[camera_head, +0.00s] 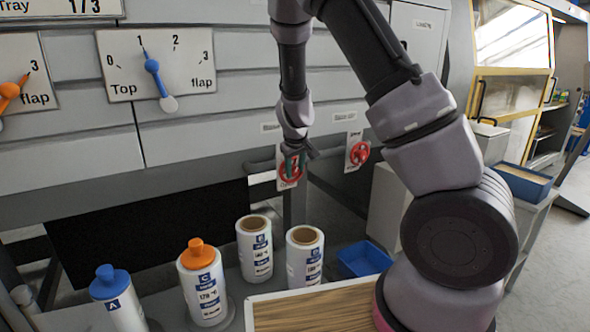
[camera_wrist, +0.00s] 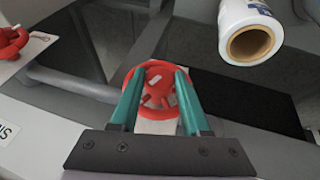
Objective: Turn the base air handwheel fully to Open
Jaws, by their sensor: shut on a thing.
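A red handwheel (camera_head: 283,176) sits on a white plate on the machine's lower frame, below a small label (camera_head: 270,126) too small to read surely. My gripper (camera_head: 293,163) is at this wheel and covers part of it. In the wrist view the teal fingers of my gripper (camera_wrist: 157,78) stand on either side of the red wheel (camera_wrist: 155,92), shut on it. The plate's markings are mostly hidden, so I cannot tell the wheel's setting. A second red handwheel (camera_head: 359,153) on its own white plate is to the right; it also shows in the wrist view (camera_wrist: 10,44).
Below stand a blue-capped bottle (camera_head: 118,304), an orange-capped bottle (camera_head: 203,287) and two film rolls (camera_head: 254,252) (camera_head: 305,261). A blue bin (camera_head: 362,259) and a wooden-topped surface (camera_head: 320,308) are near. A grey rail (camera_wrist: 75,84) runs beside the wheel. Dial plates (camera_head: 158,65) are above.

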